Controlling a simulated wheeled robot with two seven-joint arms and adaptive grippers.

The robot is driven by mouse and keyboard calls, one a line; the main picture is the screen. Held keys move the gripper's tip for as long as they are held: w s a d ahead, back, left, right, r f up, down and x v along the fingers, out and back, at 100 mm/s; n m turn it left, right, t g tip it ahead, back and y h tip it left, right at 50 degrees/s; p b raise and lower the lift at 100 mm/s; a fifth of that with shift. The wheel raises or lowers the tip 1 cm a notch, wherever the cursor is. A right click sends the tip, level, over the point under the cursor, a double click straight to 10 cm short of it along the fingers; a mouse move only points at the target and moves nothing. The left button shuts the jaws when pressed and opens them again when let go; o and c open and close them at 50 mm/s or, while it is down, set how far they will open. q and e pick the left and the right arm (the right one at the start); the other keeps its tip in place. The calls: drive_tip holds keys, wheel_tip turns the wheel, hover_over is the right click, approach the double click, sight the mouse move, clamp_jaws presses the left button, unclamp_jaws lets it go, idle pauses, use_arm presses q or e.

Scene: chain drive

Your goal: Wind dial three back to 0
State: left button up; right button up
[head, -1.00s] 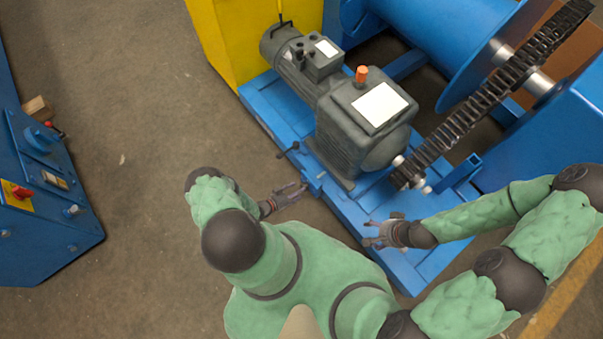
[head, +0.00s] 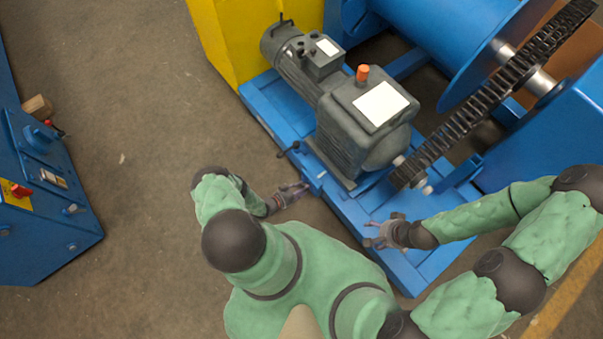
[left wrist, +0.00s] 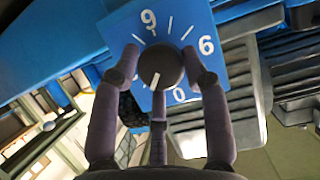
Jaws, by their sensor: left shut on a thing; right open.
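In the left wrist view a dark round knob (left wrist: 161,66) sits on a blue plate (left wrist: 187,16) with white tick marks and the numerals 9, 6 and 0. Its white pointer line points down and slightly left, a little to the left of the 0. My left gripper (left wrist: 161,80) is shut on this knob, with fingers on both sides. In the head view my left gripper (head: 294,190) is at the near edge of the blue base frame (head: 340,213); the knob is too small to make out there. My right gripper (head: 374,236) is open and empty over the frame's near end.
A grey motor and gearbox (head: 345,150) stand on the frame, with a black chain (head: 470,112) running up right to a blue drum (head: 425,25). A blue control cabinet (head: 45,225) stands at far left. The floor between is clear.

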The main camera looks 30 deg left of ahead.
use_arm(q)
drive_tip(key=shift+w+a+n, duration=0.15)
drive_tip(key=shift+a+n, duration=0.15)
drive_tip(key=shift+a, duration=0.05)
idle(0.5)
drive_tip(key=shift+a+n+h, duration=0.1)
drive_tip(key=shift+n+h, duration=0.3)
drive_tip(key=n+h, duration=0.1)
drive_tip(key=n, duration=0.1)
drive_tip(key=n+h, duration=0.1)
drive_tip(key=shift+a+f+n+g, duration=0.15)
drive_tip(key=shift+n+g, duration=0.25)
drive_tip(key=shift+n+h, duration=0.3)
drive_tip(key=shift+h, duration=0.1)
drive_tip(key=o, duration=1.1)
drive_tip(key=shift+c, duration=0.2)
